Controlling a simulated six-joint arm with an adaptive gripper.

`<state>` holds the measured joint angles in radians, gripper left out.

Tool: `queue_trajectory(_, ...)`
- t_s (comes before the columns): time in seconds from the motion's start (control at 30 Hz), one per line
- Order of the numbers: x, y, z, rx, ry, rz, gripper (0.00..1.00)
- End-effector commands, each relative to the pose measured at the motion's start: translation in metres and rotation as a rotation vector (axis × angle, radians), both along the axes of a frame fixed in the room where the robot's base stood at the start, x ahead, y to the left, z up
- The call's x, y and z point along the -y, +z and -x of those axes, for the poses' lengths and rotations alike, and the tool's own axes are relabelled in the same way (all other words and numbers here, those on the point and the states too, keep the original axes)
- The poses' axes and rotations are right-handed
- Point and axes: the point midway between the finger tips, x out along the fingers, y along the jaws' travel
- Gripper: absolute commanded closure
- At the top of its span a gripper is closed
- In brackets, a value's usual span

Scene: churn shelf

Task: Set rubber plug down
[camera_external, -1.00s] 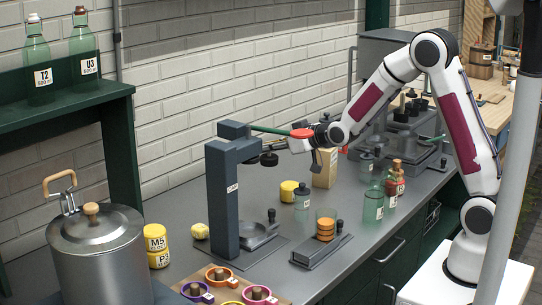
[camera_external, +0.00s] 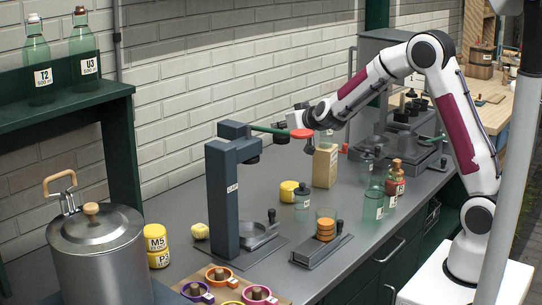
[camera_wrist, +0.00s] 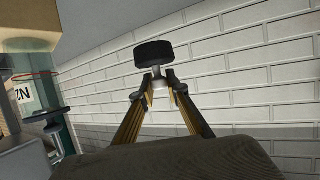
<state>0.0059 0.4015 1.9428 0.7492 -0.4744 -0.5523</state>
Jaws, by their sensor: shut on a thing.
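The rubber plug (camera_wrist: 155,52) is a short black disc with a pale stem below it in the wrist view. My gripper (camera_wrist: 158,84) is shut on the stem, with the disc just past the fingertips. In the external view my gripper (camera_external: 291,125) is raised behind the press's green lever. A dark disc at its tip, which looks like the plug (camera_external: 281,136), is partly hidden by the lever. The plug is held in the air, apart from the worktop (camera_external: 190,275).
The grey press (camera_external: 222,190) with its red-ended lever (camera_external: 301,133) stands in front of my gripper. The brick wall (camera_external: 240,60) is behind.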

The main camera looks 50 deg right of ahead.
Motion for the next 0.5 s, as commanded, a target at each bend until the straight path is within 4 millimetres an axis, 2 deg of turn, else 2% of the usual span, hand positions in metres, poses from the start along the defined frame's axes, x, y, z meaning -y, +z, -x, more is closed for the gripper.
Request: queue_trajectory(0.5, 0.034, 0.014, -0.024, 0.001, -0.168, -0.001, 1.0)
